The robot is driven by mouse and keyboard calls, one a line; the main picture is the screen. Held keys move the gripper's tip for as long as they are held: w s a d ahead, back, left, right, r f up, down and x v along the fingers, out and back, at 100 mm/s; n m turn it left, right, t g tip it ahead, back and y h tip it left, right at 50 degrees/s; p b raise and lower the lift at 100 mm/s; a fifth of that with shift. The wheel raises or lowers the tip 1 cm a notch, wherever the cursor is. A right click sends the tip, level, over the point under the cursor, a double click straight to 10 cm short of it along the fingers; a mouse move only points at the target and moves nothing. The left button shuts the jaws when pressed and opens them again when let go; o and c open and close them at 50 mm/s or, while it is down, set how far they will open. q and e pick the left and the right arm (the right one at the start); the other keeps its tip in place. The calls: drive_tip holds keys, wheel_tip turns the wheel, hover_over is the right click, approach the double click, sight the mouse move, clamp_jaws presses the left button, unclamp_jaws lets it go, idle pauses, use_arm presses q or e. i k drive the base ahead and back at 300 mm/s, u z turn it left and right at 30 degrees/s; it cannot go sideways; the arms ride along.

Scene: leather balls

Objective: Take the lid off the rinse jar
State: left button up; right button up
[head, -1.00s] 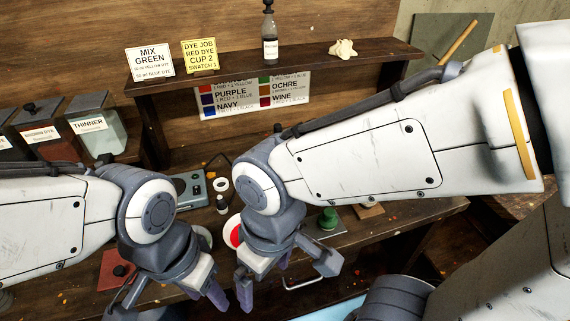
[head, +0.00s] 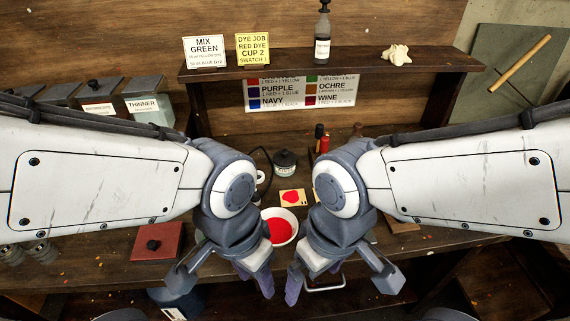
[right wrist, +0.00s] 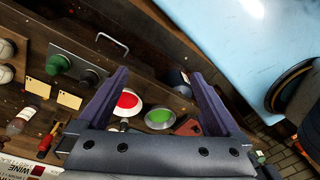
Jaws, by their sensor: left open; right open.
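A small jar with a black knobbed lid and a pale label (head: 285,162) stands near the back of the bench in the head view; its label is too small to read, so I cannot tell if it is the rinse jar. A dark blue labelled container (head: 178,303) is partly in view low at the front left. My left gripper (head: 255,280) is open and empty at the bench's front edge. My right gripper (head: 314,280) is open and empty beside it. In the right wrist view its fingers (right wrist: 160,75) are spread apart.
A white dish of red dye (head: 279,228) lies just behind the grippers; a green dish (right wrist: 158,117) shows in the right wrist view. A thinner container (head: 150,108) and a shelf (head: 340,66) are at the back.

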sight(283, 158)
drive_tip(key=z, duration=0.05)
drive_tip(key=k, duration=0.4)
drive_tip(key=u, duration=0.4)
drive_tip(key=i, duration=1)
drive_tip(key=u, duration=0.35)
